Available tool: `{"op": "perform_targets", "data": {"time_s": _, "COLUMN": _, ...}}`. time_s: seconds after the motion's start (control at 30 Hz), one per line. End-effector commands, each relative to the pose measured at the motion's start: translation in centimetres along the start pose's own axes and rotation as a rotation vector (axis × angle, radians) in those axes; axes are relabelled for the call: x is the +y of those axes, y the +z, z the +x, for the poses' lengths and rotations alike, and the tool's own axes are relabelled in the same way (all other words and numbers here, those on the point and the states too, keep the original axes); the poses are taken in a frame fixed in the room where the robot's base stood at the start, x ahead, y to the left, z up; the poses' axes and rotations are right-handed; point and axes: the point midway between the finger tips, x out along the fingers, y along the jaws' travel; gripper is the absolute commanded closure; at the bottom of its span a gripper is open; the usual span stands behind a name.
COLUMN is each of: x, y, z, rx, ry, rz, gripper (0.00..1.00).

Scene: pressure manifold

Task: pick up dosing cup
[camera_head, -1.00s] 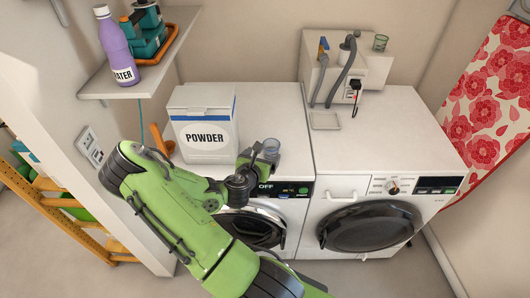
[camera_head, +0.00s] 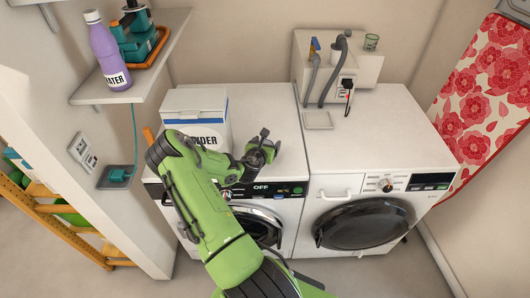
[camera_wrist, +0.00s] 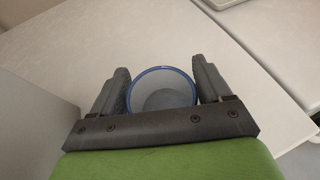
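The dosing cup (camera_wrist: 164,90) is a small round cup with a blue rim, seen from above in the wrist view. It sits between the two dark fingers of my gripper (camera_wrist: 163,92), which touch it or nearly touch it on both sides, so the gripper looks shut on it. In the head view my gripper (camera_head: 264,147) is over the front of the left machine's white top, right of the powder box. There the cup is hidden or too dark to make out. I cannot tell if it is clear of the surface.
The white powder box (camera_head: 197,103) stands close left of my gripper. The right machine (camera_head: 365,140) has a clear top apart from a shallow tray (camera_head: 318,120) and a box with hoses (camera_head: 335,70) at the back. A small glass (camera_head: 371,42) stands on that box.

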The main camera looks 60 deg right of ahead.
Motion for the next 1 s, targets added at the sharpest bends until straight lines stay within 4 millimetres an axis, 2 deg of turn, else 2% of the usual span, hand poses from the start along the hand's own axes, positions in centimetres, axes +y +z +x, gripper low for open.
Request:
{"op": "perform_targets", "data": {"time_s": 0.03, "x": 0.0, "y": 0.0, "z": 0.0, "rx": 0.000, "ry": 0.000, "rz": 0.000, "gripper": 0.31}}
{"op": "perform_targets", "data": {"time_s": 0.27, "x": 0.0, "y": 0.0, "z": 0.0, "rx": -0.001, "ry": 0.000, "rz": 0.000, "gripper": 0.66}}
{"op": "perform_targets", "data": {"time_s": 0.67, "x": 0.0, "y": 0.7, "z": -0.3, "rx": -0.002, "ry": -0.001, "rz": 0.001, "gripper": 0.66}}
{"op": "perform_targets", "data": {"time_s": 1.0, "x": 0.0, "y": 4.5, "z": -1.9, "rx": -0.003, "ry": 0.000, "rz": 0.002, "gripper": 0.66}}
